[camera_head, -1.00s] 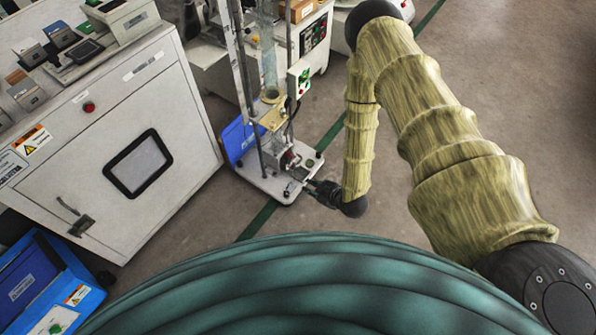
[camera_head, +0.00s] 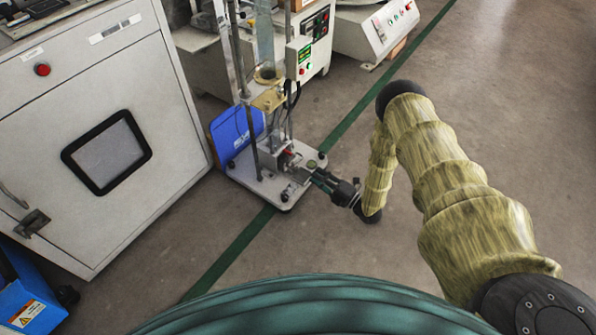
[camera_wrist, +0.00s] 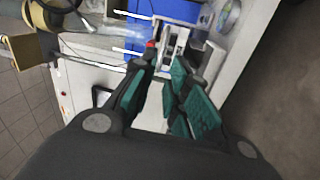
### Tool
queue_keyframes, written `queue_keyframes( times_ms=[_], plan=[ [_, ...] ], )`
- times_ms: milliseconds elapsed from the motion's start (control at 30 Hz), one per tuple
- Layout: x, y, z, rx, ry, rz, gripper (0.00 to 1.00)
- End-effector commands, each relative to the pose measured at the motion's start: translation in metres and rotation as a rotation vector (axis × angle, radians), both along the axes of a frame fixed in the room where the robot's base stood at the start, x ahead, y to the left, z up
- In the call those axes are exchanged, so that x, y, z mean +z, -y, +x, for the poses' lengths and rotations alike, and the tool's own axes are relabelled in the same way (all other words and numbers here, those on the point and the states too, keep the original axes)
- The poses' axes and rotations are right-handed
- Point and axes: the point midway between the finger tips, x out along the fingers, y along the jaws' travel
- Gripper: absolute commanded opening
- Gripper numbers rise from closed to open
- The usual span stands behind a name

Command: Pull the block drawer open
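The small metal block assembly (camera_head: 282,158), which I take to be the block drawer, sits low on the white base of a tall test stand (camera_head: 238,70) in the head view. It has a red detail on it. In the wrist view the grey block (camera_wrist: 173,46) lies just beyond the fingertips, with the red detail at its left. My gripper (camera_head: 314,174) reaches in from the right at base height, close to the block. In the wrist view its green-padded fingers (camera_wrist: 166,72) are apart, with no clear object held between them. Contact with the block cannot be told.
A blue panel (camera_head: 236,136) stands behind the test stand. A large white cabinet (camera_head: 60,110) is at left. Open grey floor (camera_head: 480,110) lies to the right, crossed by a green line.

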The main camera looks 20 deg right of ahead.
Motion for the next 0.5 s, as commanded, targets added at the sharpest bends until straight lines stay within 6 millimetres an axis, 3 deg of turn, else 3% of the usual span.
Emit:
queue_keyframes(
  times_ms=[33, 233, 500],
  plan=[
    [-0.009, 0.003, 0.000, 0.006, 0.028, -0.010, 0.16],
    [-0.011, 0.007, 0.003, 0.017, 0.087, -0.032, 0.16],
    [-0.007, -0.011, 0.026, 0.019, 0.091, -0.031, 0.16]
  ],
)
